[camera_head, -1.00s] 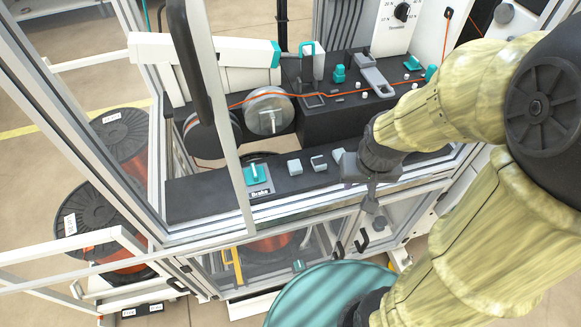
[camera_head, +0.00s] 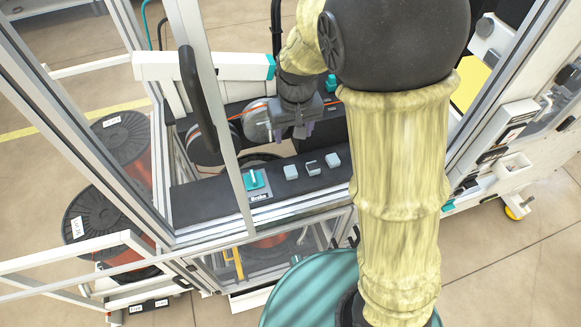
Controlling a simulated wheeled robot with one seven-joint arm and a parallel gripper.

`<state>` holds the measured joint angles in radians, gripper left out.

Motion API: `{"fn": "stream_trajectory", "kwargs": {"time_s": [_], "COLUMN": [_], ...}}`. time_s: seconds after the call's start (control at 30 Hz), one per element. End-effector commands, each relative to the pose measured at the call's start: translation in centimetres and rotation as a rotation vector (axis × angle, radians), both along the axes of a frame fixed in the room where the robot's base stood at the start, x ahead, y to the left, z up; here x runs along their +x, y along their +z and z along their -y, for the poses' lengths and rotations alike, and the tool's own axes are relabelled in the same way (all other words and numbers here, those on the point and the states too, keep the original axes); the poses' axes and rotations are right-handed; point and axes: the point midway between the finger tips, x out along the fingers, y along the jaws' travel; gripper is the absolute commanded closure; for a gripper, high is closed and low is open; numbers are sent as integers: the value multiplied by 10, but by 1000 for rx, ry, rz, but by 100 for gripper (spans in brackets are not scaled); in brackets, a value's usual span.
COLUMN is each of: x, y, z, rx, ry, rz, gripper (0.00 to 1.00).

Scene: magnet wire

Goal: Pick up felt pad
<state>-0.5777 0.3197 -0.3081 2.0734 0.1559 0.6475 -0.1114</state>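Three small light grey blocks lie in a row on the black front shelf: a left block (camera_head: 290,172), a middle one with a notch (camera_head: 313,168) and a right one (camera_head: 333,160). The felt pad may be among them, but I cannot tell which one it is. My gripper (camera_head: 292,132) hangs above and behind this row, in front of the grey pulley wheel. Its fingers point down and look apart, with nothing visible between them. My arm hides much of the machine's right side.
A teal switch (camera_head: 253,180) sits at the left of the black shelf (camera_head: 210,201). An upright metal frame post (camera_head: 222,120) with a black handle stands close on the left. Copper wire spools (camera_head: 105,225) stand further left.

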Motion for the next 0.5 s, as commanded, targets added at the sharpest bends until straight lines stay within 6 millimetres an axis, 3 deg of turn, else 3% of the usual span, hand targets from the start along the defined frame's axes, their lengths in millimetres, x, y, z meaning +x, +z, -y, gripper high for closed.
{"fn": "stream_trajectory", "kwargs": {"time_s": [0.3, 0.5], "x": [0, 2], "y": [-4, -29], "z": [1, 1], "rx": [0, -2], "ry": [-2, -4], "rz": [-1, -7], "gripper": [43, 43]}}
